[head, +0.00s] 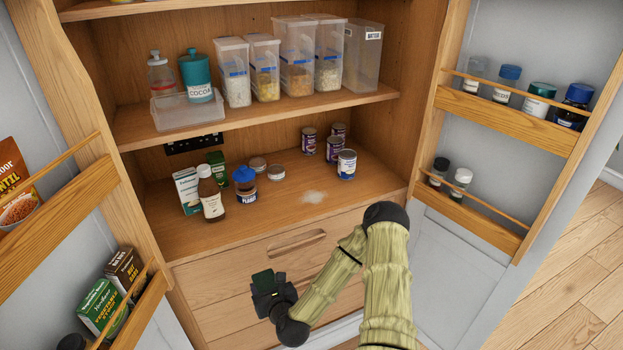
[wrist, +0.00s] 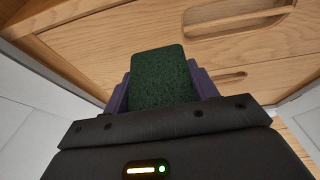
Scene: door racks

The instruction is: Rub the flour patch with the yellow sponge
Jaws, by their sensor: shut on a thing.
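A small white flour patch (head: 313,197) lies on the wooden cupboard shelf, near its front edge and in front of the tins. My gripper (head: 267,284) is shut on a sponge (head: 263,277), in front of the drawers and below the shelf, apart from the flour. The wrist view shows the sponge (wrist: 163,78) between the two purple-grey fingers; only a dark green face shows, and no yellow is seen. The flour is not in the wrist view.
Several tins (head: 346,164) stand behind the flour. An upper shelf (head: 135,130) overhangs. Open doors with racks (head: 507,113) flank both sides. The shelf around the flour is clear.

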